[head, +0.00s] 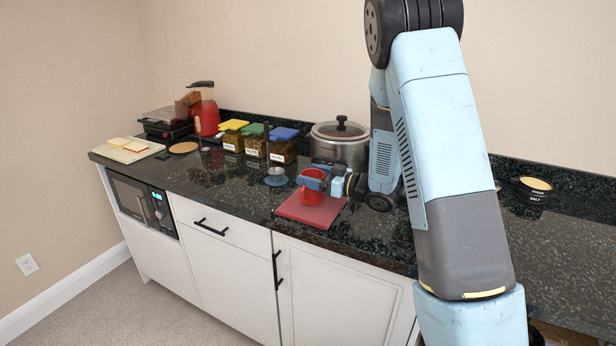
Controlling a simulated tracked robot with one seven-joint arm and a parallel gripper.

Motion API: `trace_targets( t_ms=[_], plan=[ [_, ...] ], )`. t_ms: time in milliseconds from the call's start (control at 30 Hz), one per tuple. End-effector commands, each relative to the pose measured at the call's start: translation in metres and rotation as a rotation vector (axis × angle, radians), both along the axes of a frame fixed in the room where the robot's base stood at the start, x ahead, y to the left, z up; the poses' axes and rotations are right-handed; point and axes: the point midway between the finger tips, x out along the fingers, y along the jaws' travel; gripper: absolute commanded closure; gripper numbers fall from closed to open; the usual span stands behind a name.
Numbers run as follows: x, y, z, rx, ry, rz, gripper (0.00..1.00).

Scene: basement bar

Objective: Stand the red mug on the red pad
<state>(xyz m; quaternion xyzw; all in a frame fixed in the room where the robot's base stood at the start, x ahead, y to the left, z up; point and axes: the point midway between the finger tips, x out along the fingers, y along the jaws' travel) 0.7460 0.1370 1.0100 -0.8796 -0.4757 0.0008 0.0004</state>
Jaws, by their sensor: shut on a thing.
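The red mug (312,196) is at the red pad (314,214), above or on its back part. I cannot tell whether its base touches the pad. The mug looks upright. My gripper (314,183) is shut on the mug near its rim, coming in from the right, and its fingers hide part of the mug. The red pad lies flat on the dark counter near the front edge, with its front part bare.
A steel pot (340,146) with a lid stands close behind my gripper. Jars with yellow, green and blue lids (284,134) stand behind. A cutting board (130,150) lies at the far left. The counter front (225,193) is clear.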

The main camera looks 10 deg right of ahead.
Motion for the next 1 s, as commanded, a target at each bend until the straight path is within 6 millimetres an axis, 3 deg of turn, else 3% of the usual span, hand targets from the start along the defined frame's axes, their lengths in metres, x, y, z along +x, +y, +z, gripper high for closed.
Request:
trace_targets(
  t_ms=[867, 900, 1000],
  plan=[
    [-0.001, 0.001, -0.013, -0.001, 0.002, 0.002, 1.00],
    [-0.001, 0.001, -0.014, -0.002, 0.004, 0.002, 0.21],
    [-0.001, 0.001, -0.016, -0.004, 0.007, 0.002, 0.12]
  ],
)
